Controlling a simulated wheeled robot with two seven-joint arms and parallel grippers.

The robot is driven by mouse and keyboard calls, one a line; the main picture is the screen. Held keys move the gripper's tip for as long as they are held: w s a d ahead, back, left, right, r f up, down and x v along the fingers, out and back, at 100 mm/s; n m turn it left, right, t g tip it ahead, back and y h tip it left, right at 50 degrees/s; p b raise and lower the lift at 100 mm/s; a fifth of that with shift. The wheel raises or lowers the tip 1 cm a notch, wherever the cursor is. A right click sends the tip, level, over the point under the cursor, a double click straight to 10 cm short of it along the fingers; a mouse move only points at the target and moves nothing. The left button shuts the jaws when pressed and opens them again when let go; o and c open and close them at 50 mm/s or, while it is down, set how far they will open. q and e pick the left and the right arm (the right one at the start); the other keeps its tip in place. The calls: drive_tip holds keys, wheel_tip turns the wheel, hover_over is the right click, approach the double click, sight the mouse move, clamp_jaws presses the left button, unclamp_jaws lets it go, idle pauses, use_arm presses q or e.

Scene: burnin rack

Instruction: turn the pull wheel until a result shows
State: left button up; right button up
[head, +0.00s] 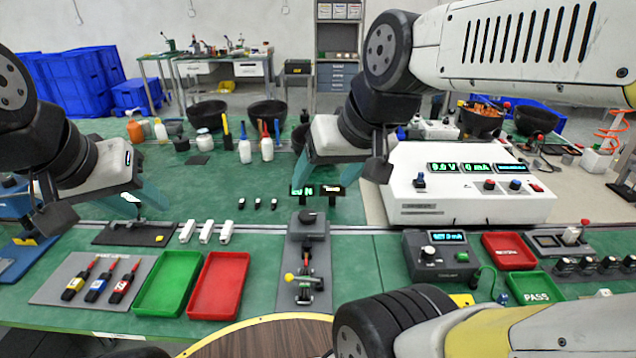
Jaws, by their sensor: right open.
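The pull fixture is a narrow grey stand (307,250) at the table's middle. A dark round knob, apparently the pull wheel (307,218), sits at its far end. A small black display (302,190) behind it shows green characters ending in N; the number is hard to read. A yellow-tipped lever (290,277) and a small clamped part are at the near end. My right gripper (344,174) is open and empty, above and behind the wheel, slightly right, apart from it. My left gripper (103,210) has its fingers spread at the far left, with nothing visible between them.
White parts (206,232) stand behind. A white power unit (470,190) and a dark meter box (438,255) stand to the right.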

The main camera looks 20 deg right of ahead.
drive_tip(key=n+g+h, duration=0.2)
drive_tip(key=n+g, duration=0.4)
drive_tip(key=n, duration=0.5)
hover_over(308, 213)
drive_tip(key=f, duration=1.8)
drive_tip(key=shift+s, duration=0.2)
wheel_tip(308, 213, down, 8)
drive_tip(key=shift+w+f, duration=0.1)
drive_tip(key=shift+f, duration=0.05)
drive_tip(key=c, duration=1.4)
drive_tip(key=shift+o, duration=0.2)
